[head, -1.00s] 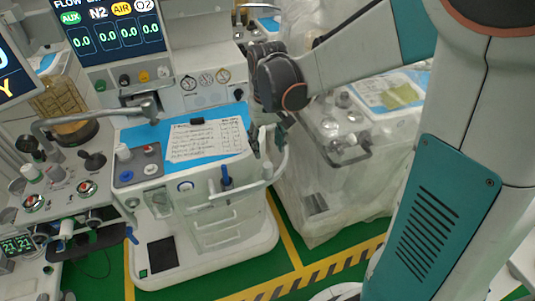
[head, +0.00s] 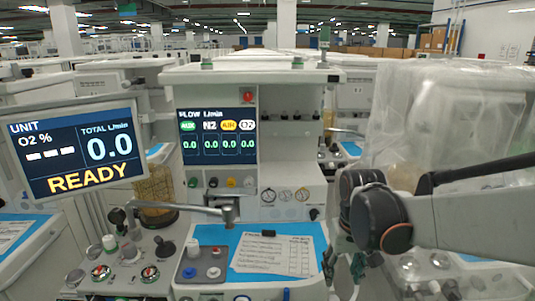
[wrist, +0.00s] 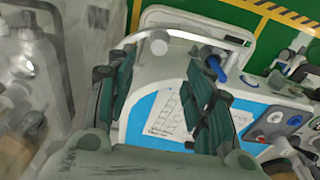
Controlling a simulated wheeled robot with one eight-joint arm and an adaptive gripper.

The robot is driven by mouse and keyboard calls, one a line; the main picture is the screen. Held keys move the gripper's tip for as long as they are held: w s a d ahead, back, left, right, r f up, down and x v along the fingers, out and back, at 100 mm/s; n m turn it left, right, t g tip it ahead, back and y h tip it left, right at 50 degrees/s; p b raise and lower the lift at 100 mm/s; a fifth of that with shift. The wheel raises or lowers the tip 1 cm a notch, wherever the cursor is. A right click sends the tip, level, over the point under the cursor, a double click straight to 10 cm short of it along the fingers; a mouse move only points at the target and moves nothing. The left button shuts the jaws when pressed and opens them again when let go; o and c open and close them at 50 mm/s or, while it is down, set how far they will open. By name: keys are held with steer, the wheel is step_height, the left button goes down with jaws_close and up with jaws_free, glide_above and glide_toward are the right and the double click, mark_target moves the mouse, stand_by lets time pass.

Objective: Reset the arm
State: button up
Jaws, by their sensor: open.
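My arm comes in from the right in the head view, with its dark wrist joints beside the cart. My gripper (wrist: 160,75) is open and empty in the wrist view, its two dark green fingers spread apart. Its fingers also show partly in the head view (head: 342,268), at the right edge of the cart's worktop. Between the fingers in the wrist view lie the blue worktop mat (wrist: 140,122) and a printed checklist (wrist: 168,112). The checklist also lies on the worktop in the head view (head: 275,255). Nothing is held.
The anaesthesia cart (head: 290,185) with a flow screen (head: 217,137) stands ahead. A monitor reading READY (head: 75,150) is at left. A plastic-wrapped machine (head: 450,115) stands at right, close behind my arm. A white handle rail (wrist: 190,36) edges the cart.

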steer(key=s+r+t, duration=0.6)
steer(key=s, duration=0.7)
steer(key=shift+s+r, duration=0.15)
stand_by(0.7)
